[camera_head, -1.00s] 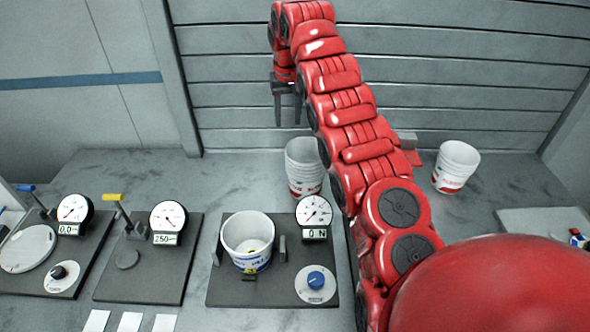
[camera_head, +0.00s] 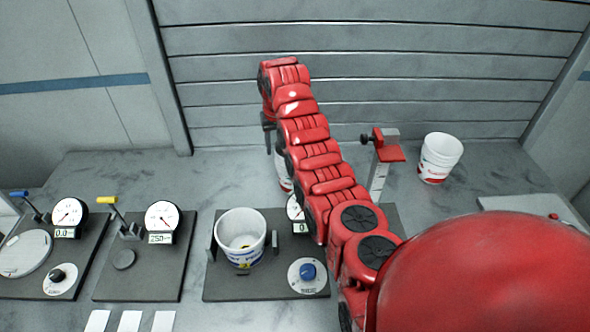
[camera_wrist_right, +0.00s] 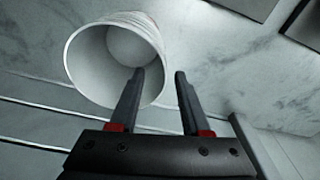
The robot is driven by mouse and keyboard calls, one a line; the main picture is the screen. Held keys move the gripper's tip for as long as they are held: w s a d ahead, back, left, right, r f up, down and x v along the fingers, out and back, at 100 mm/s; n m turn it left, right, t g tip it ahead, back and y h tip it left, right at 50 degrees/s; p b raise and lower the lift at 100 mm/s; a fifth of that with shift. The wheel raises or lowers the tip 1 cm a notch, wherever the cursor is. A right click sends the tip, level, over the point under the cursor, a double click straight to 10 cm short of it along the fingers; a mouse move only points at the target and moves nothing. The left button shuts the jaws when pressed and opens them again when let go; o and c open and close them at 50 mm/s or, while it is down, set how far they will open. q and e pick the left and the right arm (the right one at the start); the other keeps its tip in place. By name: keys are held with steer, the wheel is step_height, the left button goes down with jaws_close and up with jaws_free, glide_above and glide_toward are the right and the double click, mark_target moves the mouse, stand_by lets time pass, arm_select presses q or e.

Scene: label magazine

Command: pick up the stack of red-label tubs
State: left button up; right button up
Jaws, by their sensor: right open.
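A white stack of tubs with red on its label (camera_head: 284,180) stands on the counter behind my right arm, mostly hidden by it in the head view. My right gripper (camera_head: 268,138) is above the stack, fingers pointing down. In the right wrist view the stack (camera_wrist_right: 88,62) shows its open mouth and several close rims at its side. The open, empty fingers (camera_wrist_right: 159,76) are seen there, the left one overlapping the mouth and the right one clear of it. I cannot tell whether the left finger is inside the mouth. My left gripper is not in view.
A white tub with a red label (camera_head: 436,172) stands at the right, past a stand with a red plate (camera_head: 391,153). A blue-label tub (camera_head: 240,228) sits on a dark gauge board (camera_head: 222,288). Two more gauge boards are at the left. A ribbed wall is behind.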

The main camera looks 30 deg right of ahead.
mark_target(276, 158)
steer(key=shift+w+f, duration=0.1)
steer(key=shift+f, duration=0.1)
steer(key=f+p, duration=0.3)
steer(key=shift+w+f, duration=0.4)
steer(key=shift+f, duration=0.7)
jaws_close()
stand_by(0.5)
